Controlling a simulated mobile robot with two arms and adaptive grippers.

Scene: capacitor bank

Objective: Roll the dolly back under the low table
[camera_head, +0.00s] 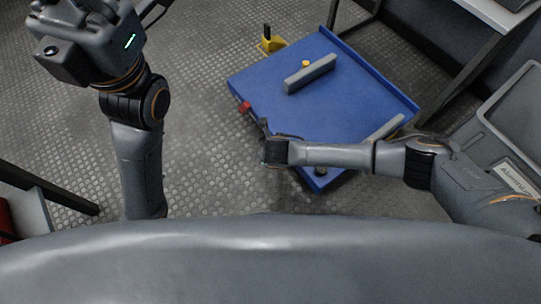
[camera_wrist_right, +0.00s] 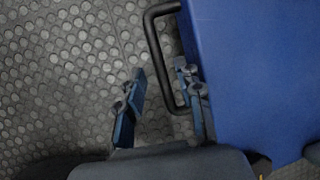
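The blue dolly (camera_head: 285,105) stands at an angle on the studded floor, with grey bars and a small yellow knob on its deck. In the right wrist view, a black loop handle (camera_wrist_right: 153,40) sticks out from the dolly's blue edge (camera_wrist_right: 250,80). My right gripper (camera_wrist_right: 160,95) is open, with one finger on each side of the handle's lower end; contact is unclear. In the head view this gripper (camera_head: 264,140) is at the dolly's near-left edge. My left gripper (camera_head: 150,8) is at the top left, away from the dolly; its fingers are unclear.
A light-topped table (camera_head: 497,12) with dark legs stands at the top right, beyond the dolly; I cannot tell whether it is the low table. A grey bin (camera_head: 515,115) is at the right. Another dark-legged stand (camera_head: 45,190) is at the lower left.

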